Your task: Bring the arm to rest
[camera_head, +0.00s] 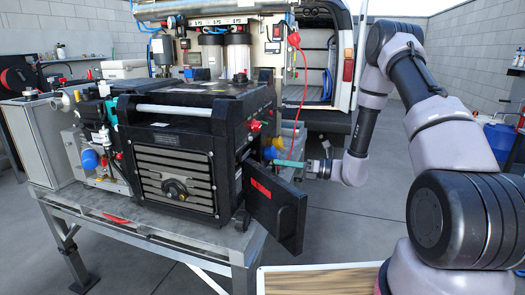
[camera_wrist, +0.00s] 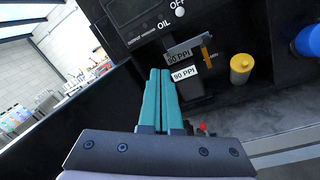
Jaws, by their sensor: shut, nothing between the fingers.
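My gripper (camera_head: 305,166) is at the right side of the black machine (camera_head: 180,125), above and behind its open door (camera_head: 275,205). My arm reaches in from the right with its elbow raised. In the wrist view the two teal fingers of my gripper (camera_wrist: 160,73) are shut together with nothing between them. They point at a dark panel (camera_wrist: 137,28) marked OIL and OFF, with tags (camera_wrist: 184,72) reading PPI. I cannot tell whether the fingertips touch the panel.
A yellow-capped part (camera_wrist: 241,66) and a blue part (camera_wrist: 309,42) sit right of the fingers. The machine stands on a metal table (camera_head: 215,238). A van (camera_head: 340,70) is behind. A wooden top (camera_head: 320,281) lies below my arm. Open floor shows between them.

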